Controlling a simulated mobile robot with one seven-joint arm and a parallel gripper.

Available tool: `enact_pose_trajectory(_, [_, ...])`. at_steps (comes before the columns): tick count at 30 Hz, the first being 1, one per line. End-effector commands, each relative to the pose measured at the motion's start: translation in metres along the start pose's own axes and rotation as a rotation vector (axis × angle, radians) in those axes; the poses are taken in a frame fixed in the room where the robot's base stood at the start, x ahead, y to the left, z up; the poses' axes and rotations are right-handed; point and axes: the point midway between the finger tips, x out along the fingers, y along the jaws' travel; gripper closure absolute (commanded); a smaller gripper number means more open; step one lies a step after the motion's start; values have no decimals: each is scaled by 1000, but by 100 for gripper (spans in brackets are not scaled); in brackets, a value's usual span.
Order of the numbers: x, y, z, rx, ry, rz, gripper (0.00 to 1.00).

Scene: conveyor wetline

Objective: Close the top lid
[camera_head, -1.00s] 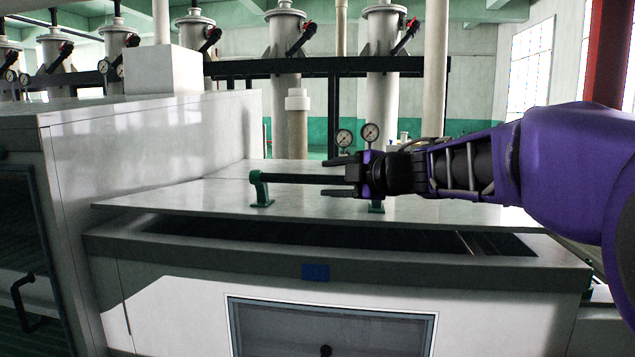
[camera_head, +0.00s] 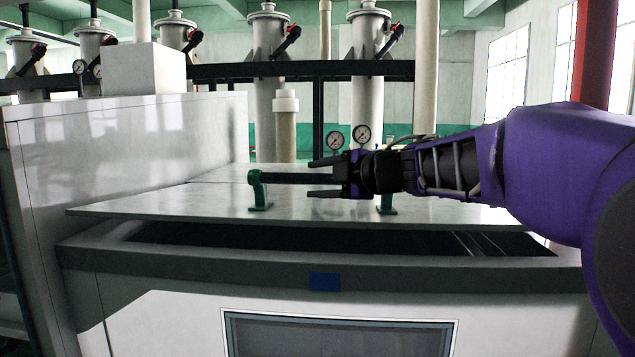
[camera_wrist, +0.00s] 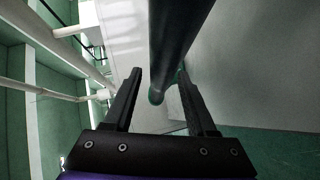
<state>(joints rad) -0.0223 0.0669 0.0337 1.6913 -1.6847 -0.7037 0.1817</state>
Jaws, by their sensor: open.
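The top lid (camera_head: 300,212) is a flat grey-white panel on the machine, raised a little at its front edge. A dark gap shows between it and the machine's rim (camera_head: 330,268). A dark bar handle (camera_head: 290,178) on green brackets (camera_head: 259,190) runs across the lid. My gripper (camera_head: 313,178) is at the handle, its two fingers pointing left in the head view. In the wrist view my gripper (camera_wrist: 160,92) is open, with the dark bar (camera_wrist: 172,45) running between or just beyond its fingers; contact cannot be told.
A tall white cabinet (camera_head: 130,140) stands left of the lid. Two round gauges (camera_head: 362,135) and grey cylinders (camera_head: 367,60) stand behind it. A blue label (camera_head: 324,282) and a framed window (camera_head: 335,335) are on the machine's front.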

Motion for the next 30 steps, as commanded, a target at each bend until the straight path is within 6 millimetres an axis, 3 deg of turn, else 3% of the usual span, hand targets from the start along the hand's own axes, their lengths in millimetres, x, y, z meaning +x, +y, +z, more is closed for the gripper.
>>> enact_pose_trajectory(16, [-2, -1, 1, 0, 0, 0, 43])
enact_pose_trajectory(26, [-2, -1, 1, 0, 0, 0, 100])
enact_pose_trajectory(30, [-2, -2, 1, 0, 0, 0, 100])
